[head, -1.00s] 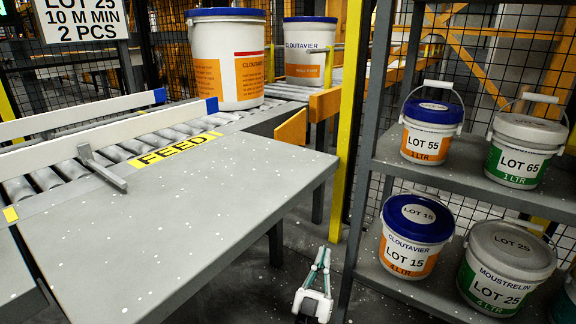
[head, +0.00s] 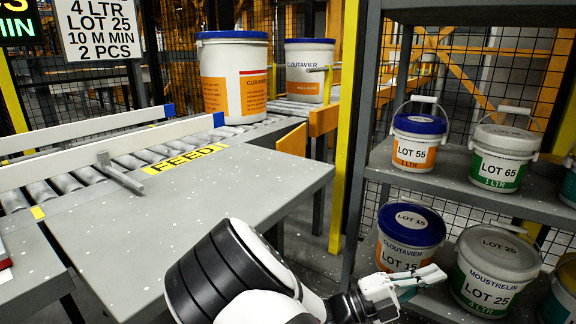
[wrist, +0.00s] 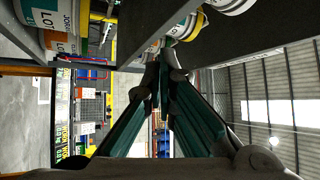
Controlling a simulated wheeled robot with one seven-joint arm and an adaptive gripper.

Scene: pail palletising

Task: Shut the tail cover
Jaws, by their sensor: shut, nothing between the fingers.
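No part in view is marked as the tail cover. An orange panel (head: 292,140) stands tilted at the near side of the roller conveyor's end, beside an orange rail (head: 323,119); I cannot tell whether it is the cover. My gripper (head: 440,273) is at the lower right of the head view, pointing right, in front of the lower shelf pails. Its fingers are shut and empty. In the wrist view the fingers (wrist: 161,62) meet at their tips, with shelf undersides and pails close by above.
A grey feed table (head: 190,200) fills the left. A shelf rack (head: 460,180) stands at right with the LOT 15 pail (head: 408,232) and LOT 25 pail (head: 495,270) below. Large pails (head: 232,80) stand on the conveyor. A yellow post (head: 345,120) stands between.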

